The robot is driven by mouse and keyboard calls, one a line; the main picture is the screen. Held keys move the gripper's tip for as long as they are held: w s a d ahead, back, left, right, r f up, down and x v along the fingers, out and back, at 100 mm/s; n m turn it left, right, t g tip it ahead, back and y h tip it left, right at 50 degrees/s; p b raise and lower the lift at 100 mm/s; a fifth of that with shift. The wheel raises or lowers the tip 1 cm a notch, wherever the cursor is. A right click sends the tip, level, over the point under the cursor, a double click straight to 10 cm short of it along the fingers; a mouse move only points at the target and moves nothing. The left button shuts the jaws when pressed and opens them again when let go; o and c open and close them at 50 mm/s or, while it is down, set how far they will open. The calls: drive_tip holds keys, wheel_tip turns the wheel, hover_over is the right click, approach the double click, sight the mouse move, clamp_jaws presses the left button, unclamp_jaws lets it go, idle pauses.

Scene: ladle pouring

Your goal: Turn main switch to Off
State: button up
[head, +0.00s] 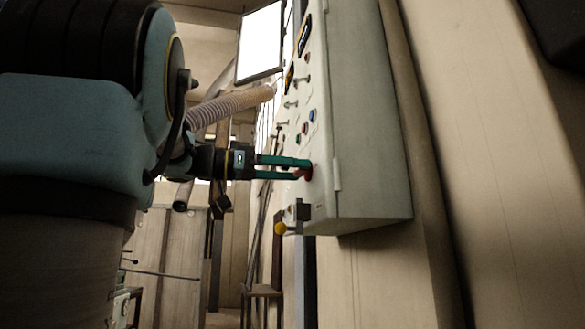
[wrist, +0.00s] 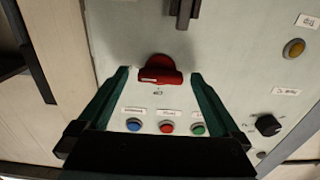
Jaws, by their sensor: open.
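The main switch, a red rotary knob (wrist: 160,68), is on the face of a pale grey control cabinet (head: 366,120). The knob also shows in the head view (head: 307,173), partly hidden by my fingers. My gripper (wrist: 159,76) has its two green fingers open, one on each side of the knob. In the head view my gripper (head: 302,169) reaches the panel face at the knob. A gap shows between each finger and the knob in the wrist view; I cannot tell whether the tips touch the panel. The label near the knob is too small to read.
Blue (wrist: 134,124), red (wrist: 166,127) and green (wrist: 198,129) buttons sit close by on the panel. A black selector knob (wrist: 268,125) and an amber button (wrist: 293,48) are to the right. A dark handle (wrist: 184,12) is above. A ribbed hose (head: 232,105) runs behind my arm.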

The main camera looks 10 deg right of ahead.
drive_tip(key=shift+d, duration=0.2)
drive_tip(key=c, duration=1.4)
